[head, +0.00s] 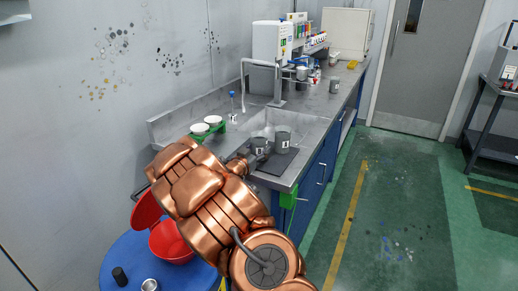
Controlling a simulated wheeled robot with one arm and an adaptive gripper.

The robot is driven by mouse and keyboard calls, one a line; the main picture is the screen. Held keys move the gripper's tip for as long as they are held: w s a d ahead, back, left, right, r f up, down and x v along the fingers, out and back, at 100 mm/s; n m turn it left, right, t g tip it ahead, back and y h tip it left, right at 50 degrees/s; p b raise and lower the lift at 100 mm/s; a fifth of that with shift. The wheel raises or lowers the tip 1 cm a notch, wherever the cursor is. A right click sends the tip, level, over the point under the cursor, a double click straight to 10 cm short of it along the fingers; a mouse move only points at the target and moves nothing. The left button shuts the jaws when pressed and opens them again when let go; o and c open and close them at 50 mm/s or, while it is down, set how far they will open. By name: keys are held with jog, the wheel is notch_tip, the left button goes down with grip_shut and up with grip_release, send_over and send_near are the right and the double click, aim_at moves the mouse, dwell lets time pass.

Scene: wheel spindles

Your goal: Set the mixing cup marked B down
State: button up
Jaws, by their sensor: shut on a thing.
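Two grey mixing cups with small white labels show at the near end of the bench; the letters are too small to read surely. The left cup (260,145) is at my gripper (250,159), which is shut on it. The cup looks upright and low over the worktop or dark mat; I cannot tell whether it touches. The right cup (282,140) stands upright close beside it on the dark mat (285,162). My copper arm hides part of the gripper and the bench's near corner.
A green holder with white-topped items (206,127) stands left on the steel bench (185,127). Another grey cup (335,85) stands farther back. A red bucket (172,243) sits on a blue drum (122,255) below. The floor at right is clear.

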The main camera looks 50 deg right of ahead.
jog(key=shift+d, duration=0.6)
jog(key=shift+w+a, duration=0.1)
jog(key=shift+a, duration=0.05)
jog(key=shift+f, duration=0.1)
jog(key=shift+f, duration=0.15)
jog(key=o, duration=1.2)
